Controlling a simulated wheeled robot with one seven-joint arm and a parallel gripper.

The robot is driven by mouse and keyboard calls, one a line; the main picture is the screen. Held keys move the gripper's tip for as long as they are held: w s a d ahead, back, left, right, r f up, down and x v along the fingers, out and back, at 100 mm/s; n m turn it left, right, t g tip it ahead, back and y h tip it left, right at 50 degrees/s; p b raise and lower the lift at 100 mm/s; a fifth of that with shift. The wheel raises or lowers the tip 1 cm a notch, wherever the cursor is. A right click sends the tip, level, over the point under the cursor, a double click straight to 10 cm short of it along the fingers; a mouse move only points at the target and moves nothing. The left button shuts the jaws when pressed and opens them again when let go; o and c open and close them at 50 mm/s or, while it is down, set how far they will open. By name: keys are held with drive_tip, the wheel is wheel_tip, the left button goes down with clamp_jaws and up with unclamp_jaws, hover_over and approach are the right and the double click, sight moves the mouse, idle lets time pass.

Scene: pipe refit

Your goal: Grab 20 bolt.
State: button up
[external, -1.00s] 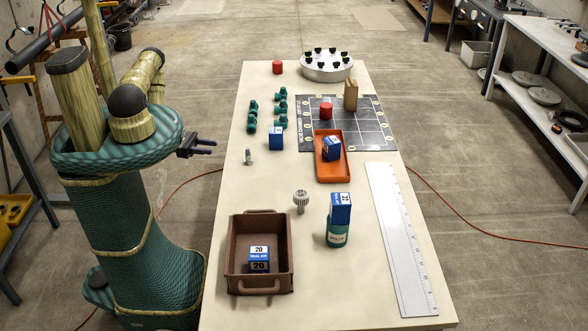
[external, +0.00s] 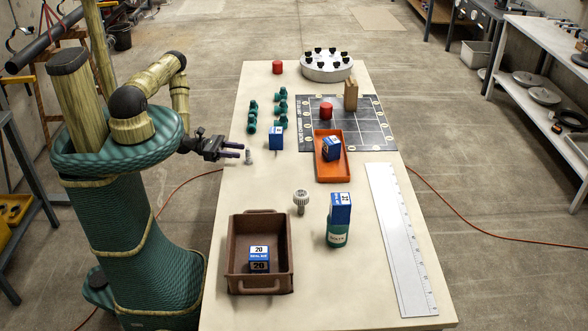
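A small grey bolt (external: 249,157) stands upright near the left edge of the table. A larger grey bolt-like piece with a ridged head (external: 301,200) stands nearer the front, at mid-table. I cannot read a size on either. My gripper (external: 239,151) is open and empty, its two dark fingers pointing right just left of the small bolt. I cannot tell whether they touch it. A blue and white box marked 20 (external: 259,256) sits inside the brown tray (external: 235,246) at the front left.
A blue box (external: 276,138) stands just behind the small bolt, with several green fittings (external: 281,107) beyond. An orange tray (external: 322,173) holds another blue box. A ruler (external: 400,240) lies right.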

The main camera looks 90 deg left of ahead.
sight(248, 151)
drive_tip(key=x, duration=0.2)
drive_tip(key=b+x, duration=0.1)
drive_tip(key=x, duration=0.2)
drive_tip(key=shift+d+r, duration=0.1)
drive_tip(key=shift+d, duration=0.15)
drive_tip(key=shift+c, duration=0.2)
clamp_jaws()
